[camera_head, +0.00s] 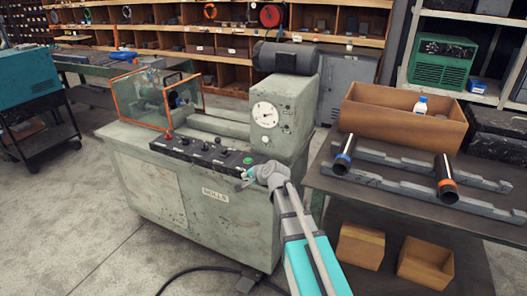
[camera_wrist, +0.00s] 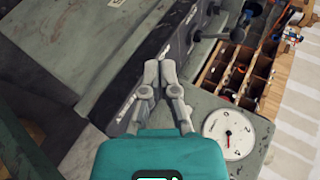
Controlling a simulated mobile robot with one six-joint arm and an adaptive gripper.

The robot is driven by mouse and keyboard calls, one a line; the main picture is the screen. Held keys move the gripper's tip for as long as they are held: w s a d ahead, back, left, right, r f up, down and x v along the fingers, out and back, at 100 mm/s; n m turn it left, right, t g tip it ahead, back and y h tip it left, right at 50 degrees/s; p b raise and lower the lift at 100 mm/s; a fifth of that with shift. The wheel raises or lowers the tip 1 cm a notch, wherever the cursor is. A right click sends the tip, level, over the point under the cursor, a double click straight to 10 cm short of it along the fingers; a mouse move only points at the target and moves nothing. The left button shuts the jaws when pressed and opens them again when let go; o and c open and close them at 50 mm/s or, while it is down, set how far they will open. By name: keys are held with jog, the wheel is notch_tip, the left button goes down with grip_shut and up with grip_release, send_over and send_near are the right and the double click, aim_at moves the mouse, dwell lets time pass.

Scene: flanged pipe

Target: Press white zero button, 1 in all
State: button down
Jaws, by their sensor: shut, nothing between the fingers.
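The machine's dark control panel (camera_head: 200,153) runs along the front of a worn grey-green machine and carries several knobs. A green button (camera_head: 248,160) sits near its right end. My gripper (camera_head: 242,181) is at the right end of the panel, in front of the machine. In the wrist view my gripper (camera_wrist: 160,66) is shut and empty, its fingertips over the panel edge. I cannot tell whether it touches anything.
A white dial gauge (camera_head: 264,114) is on the machine's headstock; it also shows in the wrist view (camera_wrist: 229,134). An orange-framed guard (camera_head: 152,95) stands on the machine. At right, a table holds a cardboard box (camera_head: 400,115) and pipes on grey rails. Open floor lies at left.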

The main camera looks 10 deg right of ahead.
aim_at(262, 140)
jog(key=w+d+m+t+b, duration=0.1)
jog(key=w+m+t+b, duration=0.1)
jog(key=w+m, duration=0.2)
jog(key=w+d+m+t+h+b, duration=0.1)
jog(key=w+m+t+b, duration=0.1)
jog(key=w+m+b, duration=0.1)
jog(key=w+d+m+t+h+b, duration=0.1)
jog(key=w+d+m+t+b, duration=0.1)
jog(key=w+m, duration=0.3)
jog(key=shift+w+d+f+t, duration=0.1)
jog(key=shift+w+f+t, duration=0.1)
jog(key=shift+w, duration=0.25)
jog(key=shift+w+f+t, duration=0.1)
jog(key=shift+w+t, duration=0.1)
jog(key=shift+w, duration=0.2)
jog(key=shift+w+d+r+m+t+h+b, duration=0.3)
jog(key=shift+w+d+m+h, duration=0.25)
jog(key=shift+m, duration=0.35)
jog(key=shift+s+f, duration=0.1)
jog(key=shift+w+d, duration=0.65)
jog(key=shift+w, duration=0.3)
jog(key=shift+w+d, duration=0.7)
jog(key=shift+w, duration=0.3)
jog(key=shift+w+d, duration=0.65)
jog(key=shift+w, duration=0.3)
jog(key=shift+w+d, duration=0.5)
jog(key=shift+w, duration=0.15)
